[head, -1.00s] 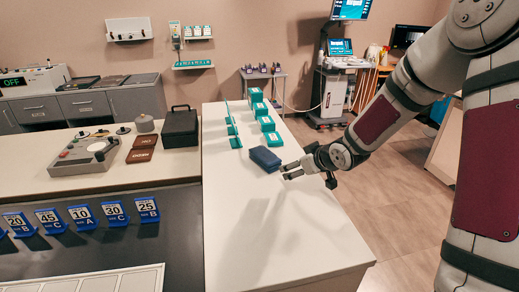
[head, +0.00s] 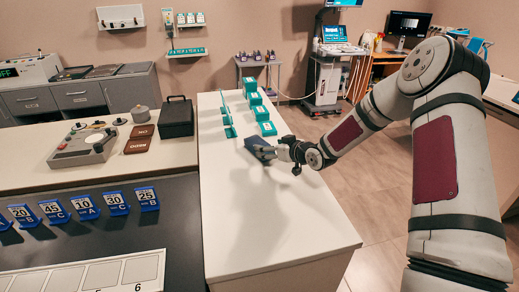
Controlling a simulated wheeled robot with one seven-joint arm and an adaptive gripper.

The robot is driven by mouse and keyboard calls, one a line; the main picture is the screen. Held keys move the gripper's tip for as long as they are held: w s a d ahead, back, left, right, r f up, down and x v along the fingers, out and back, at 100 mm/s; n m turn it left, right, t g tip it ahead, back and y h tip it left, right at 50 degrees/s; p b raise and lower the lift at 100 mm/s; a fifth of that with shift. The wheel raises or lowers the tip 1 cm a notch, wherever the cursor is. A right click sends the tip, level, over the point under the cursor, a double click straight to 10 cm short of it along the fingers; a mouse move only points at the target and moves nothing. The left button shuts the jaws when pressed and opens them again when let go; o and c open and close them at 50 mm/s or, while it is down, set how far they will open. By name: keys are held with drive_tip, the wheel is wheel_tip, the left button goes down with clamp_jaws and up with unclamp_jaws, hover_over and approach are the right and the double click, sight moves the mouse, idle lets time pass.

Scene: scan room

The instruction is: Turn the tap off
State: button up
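I cannot make out a tap for certain in the head view. A wall panel (head: 121,17) with small fittings hangs at the upper left, too small to read. A grey device (head: 84,145) with a round white dial and small knobs lies on the left counter.
The white counter (head: 262,225) has several teal boxes (head: 268,128) at its far part and is clear in front. A black case (head: 177,118) and brown plates (head: 137,145) stand left. A machine (head: 24,72) reads OFF. Blue number signs (head: 115,202) stand on the dark surface.

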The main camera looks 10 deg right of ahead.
drive_tip(key=shift+x, duration=2.75)
drive_tip(key=shift+s+a, duration=0.1)
drive_tip(key=shift+a, duration=0.1)
drive_tip(key=c, duration=1.4)
drive_tip(key=shift+o, duration=0.2)
